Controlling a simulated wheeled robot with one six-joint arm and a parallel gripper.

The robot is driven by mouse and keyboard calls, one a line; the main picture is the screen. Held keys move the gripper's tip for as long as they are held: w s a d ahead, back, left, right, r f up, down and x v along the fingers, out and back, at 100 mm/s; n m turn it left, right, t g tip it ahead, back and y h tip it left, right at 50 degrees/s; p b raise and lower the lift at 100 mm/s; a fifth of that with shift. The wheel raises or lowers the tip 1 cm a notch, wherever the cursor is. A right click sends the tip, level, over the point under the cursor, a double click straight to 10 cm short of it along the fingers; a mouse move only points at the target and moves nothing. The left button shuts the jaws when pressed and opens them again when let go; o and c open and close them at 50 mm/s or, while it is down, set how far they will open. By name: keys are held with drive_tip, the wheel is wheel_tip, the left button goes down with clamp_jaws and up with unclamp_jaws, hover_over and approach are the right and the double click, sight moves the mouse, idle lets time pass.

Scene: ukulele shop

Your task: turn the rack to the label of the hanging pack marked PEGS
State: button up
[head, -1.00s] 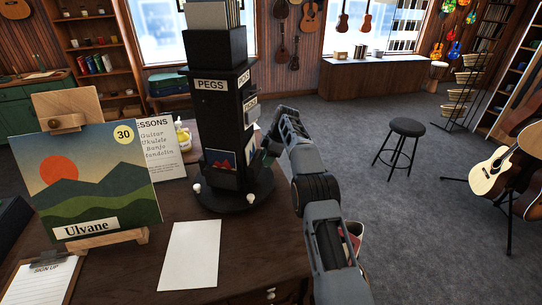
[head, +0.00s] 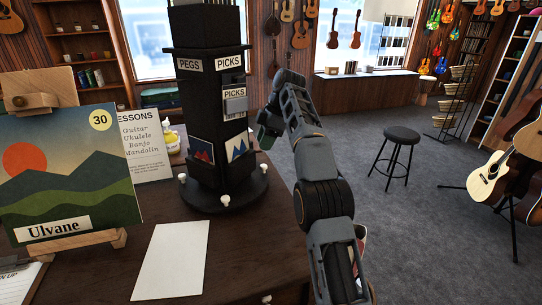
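The black rack (head: 206,110) is a square tower on a round base with small white knobs (head: 225,200), on the dark wooden table. Its left face carries a PEGS sign (head: 190,65) at the top and a red and blue picture card (head: 201,149) low down. Its right face carries a PICKS sign (head: 229,62) and a hanging pack labelled PICKS (head: 235,94), with a blue picture card below. No hanging pack marked PEGS shows. My gripper (head: 265,135) is just right of the rack, above the base; its fingers are small and partly hidden.
A picture (head: 70,165) marked Ulvane stands on an easel at the left. A LESSONS sign (head: 142,145) stands behind it. A blank white sheet (head: 169,260) lies in front of the rack. A black stool (head: 400,139) and guitars (head: 492,172) stand on the floor at right.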

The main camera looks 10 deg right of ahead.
drive_tip(key=s+r+b, duration=0.2)
drive_tip(key=s+b, duration=0.1)
drive_tip(key=s, duration=0.3)
drive_tip(key=shift+d+r, duration=0.15)
drive_tip(key=shift+r, duration=0.2)
